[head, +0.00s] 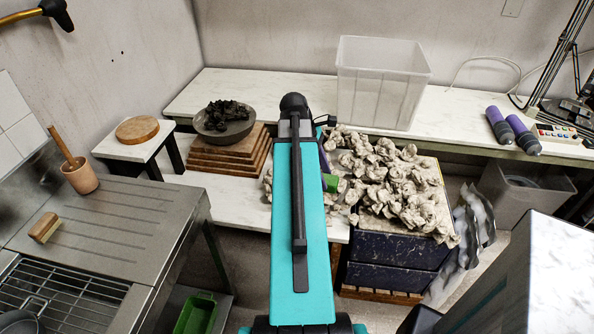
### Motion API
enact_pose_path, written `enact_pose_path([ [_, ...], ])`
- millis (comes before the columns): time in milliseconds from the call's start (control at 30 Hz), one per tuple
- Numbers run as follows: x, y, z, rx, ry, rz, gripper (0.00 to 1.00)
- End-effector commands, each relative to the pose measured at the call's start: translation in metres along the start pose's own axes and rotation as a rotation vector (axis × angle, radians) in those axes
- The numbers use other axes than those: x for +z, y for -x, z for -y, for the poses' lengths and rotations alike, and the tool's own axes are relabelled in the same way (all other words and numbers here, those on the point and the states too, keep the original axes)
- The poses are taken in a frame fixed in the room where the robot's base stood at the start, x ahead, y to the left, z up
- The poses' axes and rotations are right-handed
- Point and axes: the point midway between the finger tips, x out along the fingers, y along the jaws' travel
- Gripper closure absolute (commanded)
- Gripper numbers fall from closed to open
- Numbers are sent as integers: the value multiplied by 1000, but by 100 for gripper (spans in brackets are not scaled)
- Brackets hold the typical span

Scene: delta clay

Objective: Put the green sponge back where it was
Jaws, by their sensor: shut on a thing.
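The green sponge (331,183) shows as a small green block just right of my teal arm, in front of the pale clay lumps. My gripper (325,168) is mostly hidden behind my arm; only a narrow purple and dark part shows above the sponge. It is shut on the sponge. The fingertips and the rest of the sponge are hidden, and I cannot tell how high it is held.
Clay lumps (385,185) cover the dark drawer unit at right. Boards with a bowl (225,122) stand left.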

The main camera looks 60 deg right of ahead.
Motion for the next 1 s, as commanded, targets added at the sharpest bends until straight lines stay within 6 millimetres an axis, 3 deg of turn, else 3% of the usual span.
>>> enact_pose_path([
  [100, 26, -14, 1, -12, -28, 1, 79],
  [300, 48, -25, 2, -23, -52, 2, 79],
  [1000, 48, -25, 2, -22, -49, 3, 79],
])
